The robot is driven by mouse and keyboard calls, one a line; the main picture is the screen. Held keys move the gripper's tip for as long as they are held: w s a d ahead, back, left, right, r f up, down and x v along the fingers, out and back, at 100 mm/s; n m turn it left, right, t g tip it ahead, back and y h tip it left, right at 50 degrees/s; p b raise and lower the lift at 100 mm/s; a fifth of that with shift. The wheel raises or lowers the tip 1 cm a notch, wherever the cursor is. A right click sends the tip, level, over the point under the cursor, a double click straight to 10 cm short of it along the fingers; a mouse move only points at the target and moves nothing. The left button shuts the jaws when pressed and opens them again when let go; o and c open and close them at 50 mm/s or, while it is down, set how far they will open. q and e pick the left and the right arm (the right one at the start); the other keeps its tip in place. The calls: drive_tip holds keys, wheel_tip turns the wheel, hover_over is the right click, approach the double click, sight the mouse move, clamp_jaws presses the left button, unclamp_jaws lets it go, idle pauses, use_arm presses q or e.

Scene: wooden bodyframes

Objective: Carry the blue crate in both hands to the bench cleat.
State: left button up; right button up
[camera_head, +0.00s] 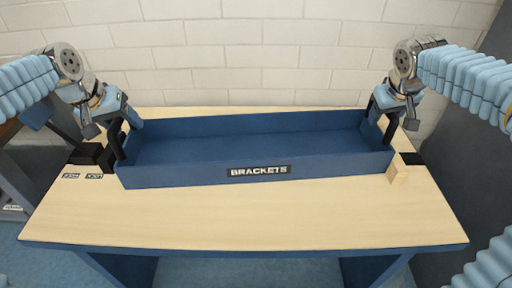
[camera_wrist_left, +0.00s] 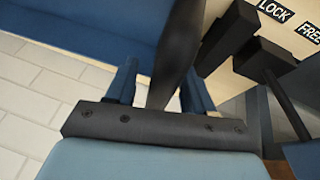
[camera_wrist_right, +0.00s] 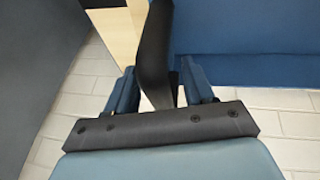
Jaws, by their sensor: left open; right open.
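The blue crate (camera_head: 250,137), long and open-topped with a "BRACKETS" label, rests on the wooden bench top (camera_head: 240,220). It looks empty. A light wooden block, apparently the bench cleat (camera_head: 399,172), stands by its front right corner; I cannot tell whether they touch. My left gripper (camera_head: 119,126) is open at the crate's left end, its fingers either side of a black upright handle (camera_wrist_left: 178,50). My right gripper (camera_head: 386,114) is open at the right end, its fingers either side of the other black handle (camera_wrist_right: 154,50). Contact with the handles is unclear.
A black clamp-like fixture (camera_head: 86,154) sits at the bench's left edge, beside the LOCK label (camera_wrist_left: 273,12) and FREE label (camera_wrist_left: 309,31). A white block wall (camera_head: 250,60) stands behind. The front of the bench top is clear. A dark panel (camera_head: 465,165) is at right.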

use_arm(q)
clamp_jaws()
use_arm(e)
clamp_jaws()
use_arm(q)
drive_tip(key=shift+r, duration=0.1)
use_arm(e)
drive_tip(key=shift+r, duration=0.15)
idle(0.9)
